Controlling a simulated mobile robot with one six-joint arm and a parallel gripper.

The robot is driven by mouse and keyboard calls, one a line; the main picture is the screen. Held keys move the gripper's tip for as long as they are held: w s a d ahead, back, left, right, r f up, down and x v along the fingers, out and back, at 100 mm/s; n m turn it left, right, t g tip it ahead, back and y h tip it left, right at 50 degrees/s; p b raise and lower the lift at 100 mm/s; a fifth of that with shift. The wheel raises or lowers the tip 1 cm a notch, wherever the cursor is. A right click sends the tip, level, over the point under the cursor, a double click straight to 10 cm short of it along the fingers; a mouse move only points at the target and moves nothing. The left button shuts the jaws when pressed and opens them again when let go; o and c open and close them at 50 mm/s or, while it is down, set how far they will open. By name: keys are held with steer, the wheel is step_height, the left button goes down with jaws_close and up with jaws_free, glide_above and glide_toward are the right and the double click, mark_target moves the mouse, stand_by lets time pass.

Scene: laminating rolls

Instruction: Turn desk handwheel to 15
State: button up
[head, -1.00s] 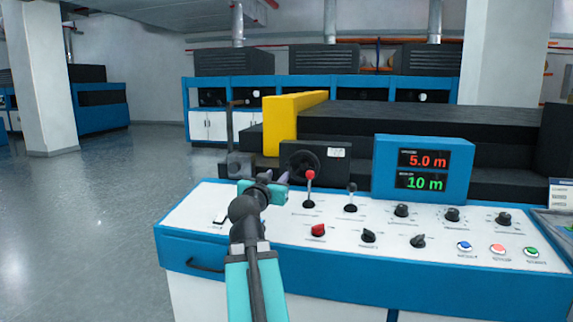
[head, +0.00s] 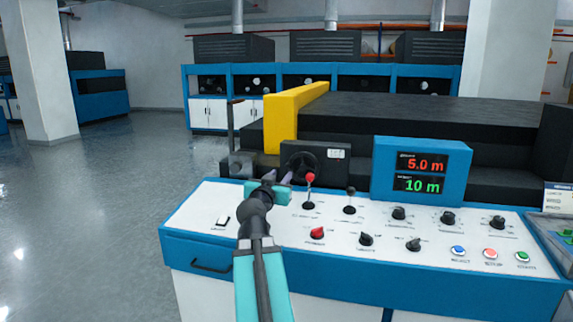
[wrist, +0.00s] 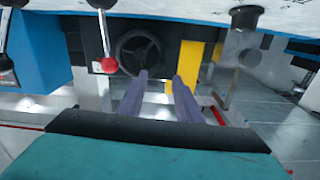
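The desk handwheel (head: 302,163) is a black spoked wheel on a dark box behind the desk's back edge. In the wrist view the handwheel (wrist: 138,48) shows beyond my fingertips. My gripper (head: 275,178) is in front of it, a little left and low in the head view. In the wrist view my gripper (wrist: 159,78) is open with its two grey fingers apart and nothing between them. The fingers appear short of the wheel. A small counter plate (head: 336,153) sits right of the wheel; its digits are too small to read.
A red-knobbed lever (head: 310,178) stands close right of my gripper, with a black lever (head: 350,200) beyond. A blue display (head: 421,170) shows red 5.0 m and green 10 m. A yellow guard (head: 281,124) rises behind the wheel. Knobs and buttons cover the white desk top (head: 275,228).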

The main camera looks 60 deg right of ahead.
mark_target(286, 168)
steer(key=shift+w+d+r+p, duration=0.15)
steer(key=shift+d+p, duration=0.35)
steer(key=shift+p, duration=0.85)
steer(key=shift+p+x, duration=0.45)
steer(key=shift+x, duration=3.7)
steer(key=shift+w, duration=0.1)
jaws_close()
steer(key=shift+a+f, duration=0.25)
steer(key=shift+d, duration=0.2)
